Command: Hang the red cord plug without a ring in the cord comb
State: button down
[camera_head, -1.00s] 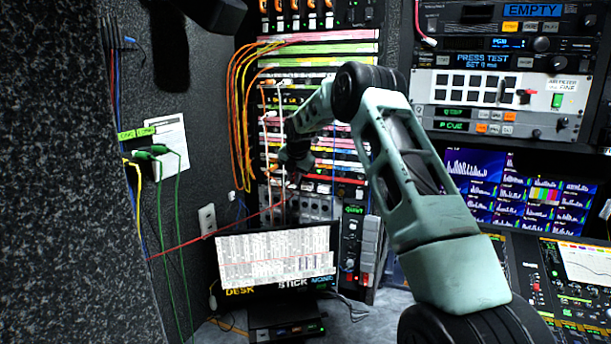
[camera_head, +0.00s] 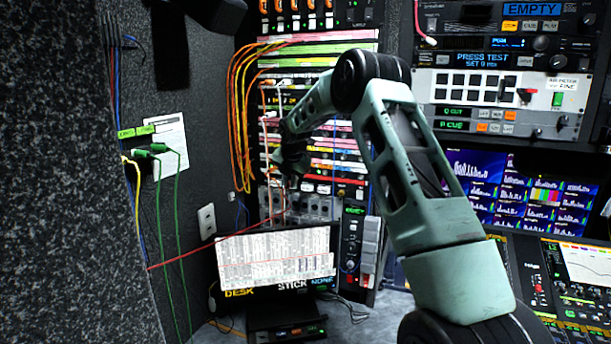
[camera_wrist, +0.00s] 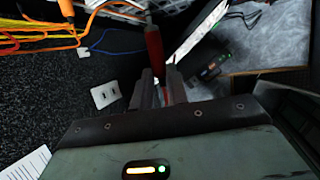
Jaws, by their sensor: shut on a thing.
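My gripper (camera_head: 287,165) is in front of the patch rack in the head view, small and partly hidden by its own wrist. In the wrist view my gripper (camera_wrist: 161,85) is shut on a red plug (camera_wrist: 154,48), which sticks out beyond the fingertips. I see no ring on its visible part. A red cord (camera_head: 190,253) runs from the left wall across to below my gripper. The cord comb (camera_head: 108,32) appears to be the dark toothed piece high on the left wall, well left of my gripper, with blue and other cords hanging from it.
The patch rack (camera_head: 312,150) has orange and yellow cords looped at its left. A monitor (camera_head: 277,258) stands below my gripper. The space between rack and left wall is mostly open.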

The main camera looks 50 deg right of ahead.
jog(key=shift+s+a, duration=0.1)
jog(key=shift+a, duration=0.15)
